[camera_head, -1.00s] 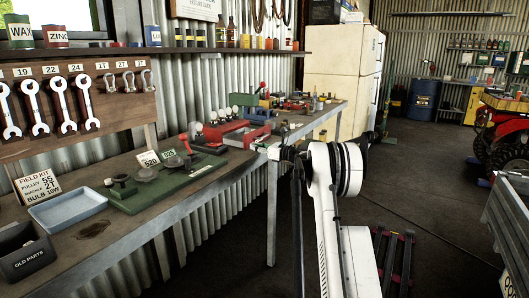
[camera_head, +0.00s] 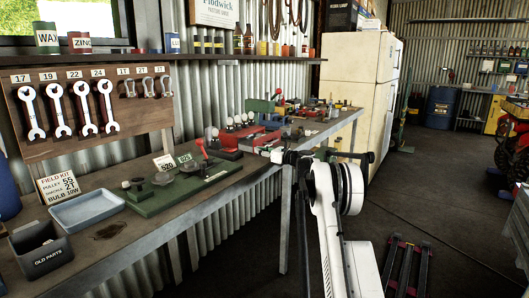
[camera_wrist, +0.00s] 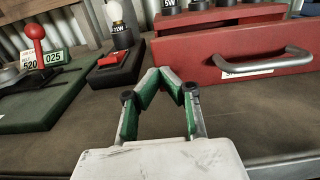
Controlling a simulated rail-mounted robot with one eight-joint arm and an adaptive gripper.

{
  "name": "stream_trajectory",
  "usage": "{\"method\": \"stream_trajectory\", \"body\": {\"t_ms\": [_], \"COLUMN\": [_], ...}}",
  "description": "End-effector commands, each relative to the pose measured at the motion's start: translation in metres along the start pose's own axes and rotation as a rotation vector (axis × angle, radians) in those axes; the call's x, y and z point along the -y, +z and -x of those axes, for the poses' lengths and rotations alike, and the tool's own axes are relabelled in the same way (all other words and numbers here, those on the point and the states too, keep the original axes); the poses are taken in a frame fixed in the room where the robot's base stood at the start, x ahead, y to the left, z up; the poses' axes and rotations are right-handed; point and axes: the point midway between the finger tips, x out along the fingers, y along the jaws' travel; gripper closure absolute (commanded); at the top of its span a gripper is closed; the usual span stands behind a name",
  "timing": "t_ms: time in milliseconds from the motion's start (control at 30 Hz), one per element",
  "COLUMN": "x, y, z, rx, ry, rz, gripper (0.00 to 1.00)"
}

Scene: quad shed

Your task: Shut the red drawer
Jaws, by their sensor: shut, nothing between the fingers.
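The red drawer (camera_wrist: 235,60) is at the right in the wrist view, with a curved metal handle (camera_wrist: 270,62) and a pale label on its front. Its front stands out from the red housing (camera_wrist: 225,16) behind it, so it looks partly open. The drawer's inside is mostly hidden by its front. My gripper (camera_wrist: 161,76) is shut and empty. In the head view my gripper (camera_head: 277,156) is at the bench's front edge, too small to tell details.
Left of the drawer are a dark bulb stand (camera_wrist: 118,60) with a red switch and a green scale base (camera_wrist: 45,100) with a red-knobbed lever. Bulb holders (camera_wrist: 170,5) stand on the housing. The bench (camera_head: 150,225) has a blue tray (camera_head: 87,210).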

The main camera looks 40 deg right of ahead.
Motion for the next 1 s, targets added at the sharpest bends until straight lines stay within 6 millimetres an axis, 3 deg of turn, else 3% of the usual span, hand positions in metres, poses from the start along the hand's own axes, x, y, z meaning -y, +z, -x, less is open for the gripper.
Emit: {"method": "stream_trajectory", "body": {"t_ms": [133, 567, 767, 1000], "x": [0.0, -0.001, -0.006, -0.005], "y": [0.001, -0.001, 0.0, 0.002], "z": [-0.009, 0.001, 0.031, 0.081], "rx": [0.0, 0.0, 0.0, 0.0], "ry": [0.0, 0.0, 0.007, 0.007], "rz": [0.0, 0.0, 0.0, 0.0], "gripper": [1.0, 1.0, 1.0, 1.0]}}
